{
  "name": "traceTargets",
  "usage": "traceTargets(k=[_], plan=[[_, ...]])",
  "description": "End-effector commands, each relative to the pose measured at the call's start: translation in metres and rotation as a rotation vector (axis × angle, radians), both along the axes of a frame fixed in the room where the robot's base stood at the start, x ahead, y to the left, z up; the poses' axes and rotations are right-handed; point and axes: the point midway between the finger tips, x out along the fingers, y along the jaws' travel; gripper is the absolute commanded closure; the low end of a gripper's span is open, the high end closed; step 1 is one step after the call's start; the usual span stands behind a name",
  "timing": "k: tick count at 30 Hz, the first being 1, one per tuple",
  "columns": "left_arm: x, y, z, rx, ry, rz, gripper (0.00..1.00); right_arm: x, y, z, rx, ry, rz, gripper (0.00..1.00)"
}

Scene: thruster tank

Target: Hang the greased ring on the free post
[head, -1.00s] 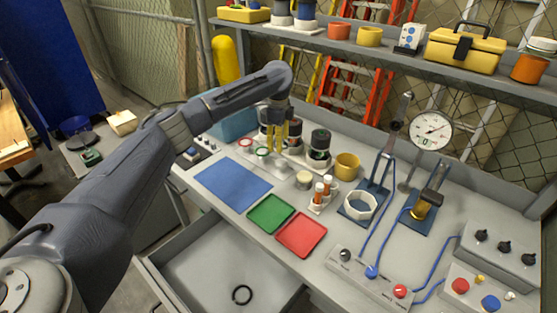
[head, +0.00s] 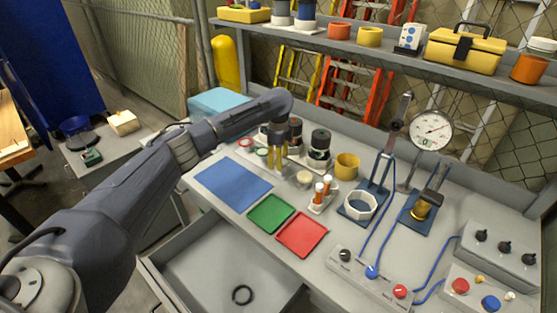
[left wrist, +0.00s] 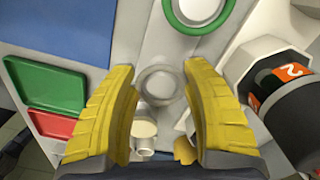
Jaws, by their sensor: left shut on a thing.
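My left gripper (head: 277,165) is low over the bench at the back, left of the cream pot. In the left wrist view its yellow fingers (left wrist: 160,85) are shut on a pale round knob-like thing (left wrist: 157,83). A green ring (head: 262,152) and a red ring (head: 245,142) lie on the bench behind and left of it. The green ring also shows in the left wrist view (left wrist: 198,10). I cannot tell which ring is greased or which post is free. My right gripper is not in view.
Black-topped cylinders (head: 319,146) stand close right of the gripper; one carries an orange label in the left wrist view. Nearby are a cream pot (head: 304,179), a yellow cup (head: 346,166) and orange-capped vials (head: 321,192). Blue (head: 232,186), green (head: 270,214) and red (head: 302,234) mats are bare.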

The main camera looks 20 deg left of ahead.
Motion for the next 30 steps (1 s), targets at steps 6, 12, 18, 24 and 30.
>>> traceTargets(k=[6, 12, 18, 24, 30], plan=[[0.0, 0.0, -0.001, 0.0, 0.0, 0.0, 0.62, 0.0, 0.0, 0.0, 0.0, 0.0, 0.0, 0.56], [0.0, 0.0, -0.002, 0.0, 0.0, 0.001, 0.35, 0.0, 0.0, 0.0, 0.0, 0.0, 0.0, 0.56], [0.0, 0.0, -0.002, 0.0, 0.0, 0.0, 0.28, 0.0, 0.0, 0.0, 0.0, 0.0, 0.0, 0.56], [0.0, 0.0, 0.003, 0.0, -0.001, 0.0, 0.28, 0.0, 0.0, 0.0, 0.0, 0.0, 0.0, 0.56], [0.001, 0.001, 0.028, 0.001, -0.003, 0.0, 0.28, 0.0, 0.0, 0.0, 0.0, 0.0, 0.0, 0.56]])
